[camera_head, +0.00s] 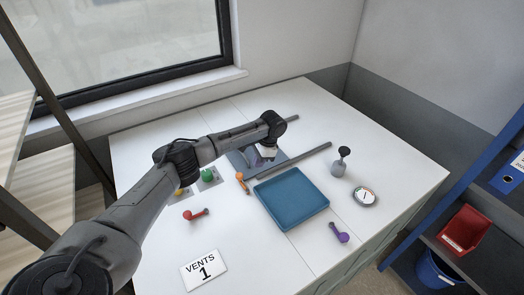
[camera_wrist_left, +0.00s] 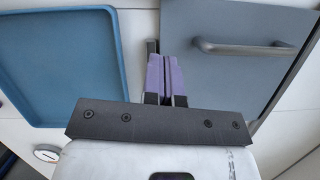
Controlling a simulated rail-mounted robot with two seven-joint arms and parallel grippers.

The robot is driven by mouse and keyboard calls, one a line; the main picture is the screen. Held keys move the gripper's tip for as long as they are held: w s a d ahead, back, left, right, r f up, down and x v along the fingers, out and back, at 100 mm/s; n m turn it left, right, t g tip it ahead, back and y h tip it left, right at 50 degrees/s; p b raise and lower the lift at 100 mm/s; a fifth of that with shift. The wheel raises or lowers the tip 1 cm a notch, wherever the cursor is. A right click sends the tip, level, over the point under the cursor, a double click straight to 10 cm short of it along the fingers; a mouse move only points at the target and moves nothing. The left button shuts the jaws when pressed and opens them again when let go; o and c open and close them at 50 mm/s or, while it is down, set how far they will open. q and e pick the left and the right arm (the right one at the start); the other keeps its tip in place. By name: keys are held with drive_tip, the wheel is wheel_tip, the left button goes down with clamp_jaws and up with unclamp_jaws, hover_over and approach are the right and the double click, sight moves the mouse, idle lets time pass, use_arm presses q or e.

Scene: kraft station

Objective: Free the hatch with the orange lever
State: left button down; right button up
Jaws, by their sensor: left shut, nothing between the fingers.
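The orange lever (camera_head: 241,178) sits on the white worktop, left of the blue tray and at the near end of a long dark bar (camera_head: 295,160). The hatch (camera_head: 237,160) is a grey-blue panel, partly hidden under my left arm in the head view. In the left wrist view the hatch (camera_wrist_left: 215,85) lies flat, with a grey bar handle (camera_wrist_left: 245,48) on it. My left gripper (camera_head: 256,160) is over the hatch area, shut and empty. Its purple fingers (camera_wrist_left: 166,75) are together beside the hatch's edge in the wrist view. The orange lever does not show there. My right gripper is out of view.
A blue tray (camera_head: 292,199) lies right of the lever. A red lever (camera_head: 195,214), green button (camera_head: 208,175), purple lever (camera_head: 339,233), gauge (camera_head: 364,197) and dark-knobbed stick (camera_head: 341,161) stand around. A "VENTS 1" sign (camera_head: 204,270) is in front. The right-back worktop is clear.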

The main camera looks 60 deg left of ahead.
sight(243, 183)
use_arm(q)
drive_tip(key=s, duration=0.1)
drive_tip(key=s+f+p, duration=0.1)
drive_tip(key=s+a, duration=0.1)
drive_tip(key=shift+s+f, duration=0.25)
drive_tip(key=shift+f, duration=0.15)
drive_tip(key=shift+s+f, duration=0.15)
drive_tip(key=shift+s, duration=0.3)
drive_tip(key=shift+p, duration=0.35)
